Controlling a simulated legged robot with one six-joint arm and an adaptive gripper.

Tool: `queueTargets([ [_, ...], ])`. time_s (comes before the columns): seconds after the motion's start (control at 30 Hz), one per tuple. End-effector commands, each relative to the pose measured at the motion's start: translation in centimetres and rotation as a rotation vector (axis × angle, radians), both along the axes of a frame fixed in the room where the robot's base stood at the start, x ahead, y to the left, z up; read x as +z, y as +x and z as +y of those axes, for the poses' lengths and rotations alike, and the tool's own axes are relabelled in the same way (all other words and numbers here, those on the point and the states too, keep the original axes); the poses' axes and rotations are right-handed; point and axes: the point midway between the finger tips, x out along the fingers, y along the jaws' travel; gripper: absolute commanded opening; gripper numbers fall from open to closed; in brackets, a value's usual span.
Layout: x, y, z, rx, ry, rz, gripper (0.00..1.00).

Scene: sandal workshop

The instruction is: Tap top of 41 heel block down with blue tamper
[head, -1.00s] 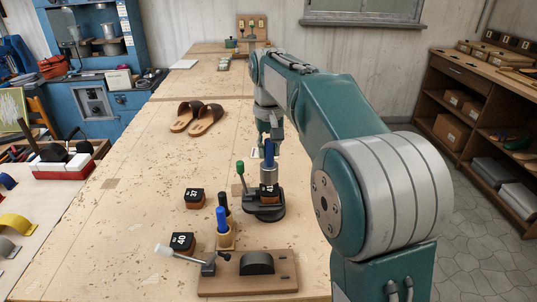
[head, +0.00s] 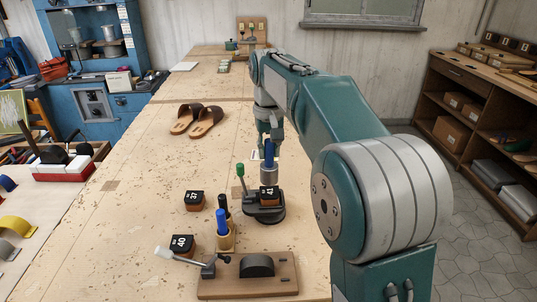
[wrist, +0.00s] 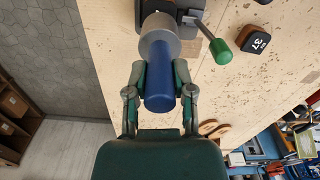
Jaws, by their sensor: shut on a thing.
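My gripper (head: 268,138) is shut on the blue handle of the blue tamper (head: 268,165), whose silver head points down. In the wrist view the fingers (wrist: 160,80) close on the handle (wrist: 159,90) from both sides, with the silver head (wrist: 160,28) beyond. The 41 heel block (head: 269,196) sits in a round black fixture (head: 266,217) with a green-knobbed lever (head: 240,169). The tamper's lower end is just above or behind the block in the head view; I cannot tell whether they touch. The wrist view hides the block behind the tamper.
The 37 block (head: 194,201) and 40 block (head: 182,244) lie to the left. A wooden holder (head: 226,238) with a blue and a black handle stands in front. Nearer is a wooden board (head: 218,286) with a lever and dark block. Sandals (head: 204,122) lie behind.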

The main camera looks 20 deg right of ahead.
Motion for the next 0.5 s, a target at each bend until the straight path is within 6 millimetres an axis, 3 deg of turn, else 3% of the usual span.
queueTargets([
  [0.17, 0.7, 0.1, 0.0, 0.0, 0.0, -0.004, 0.0],
  [0.5, 3.8, 0.0, 0.0, 0.0, 0.0, -0.003, 0.0],
])
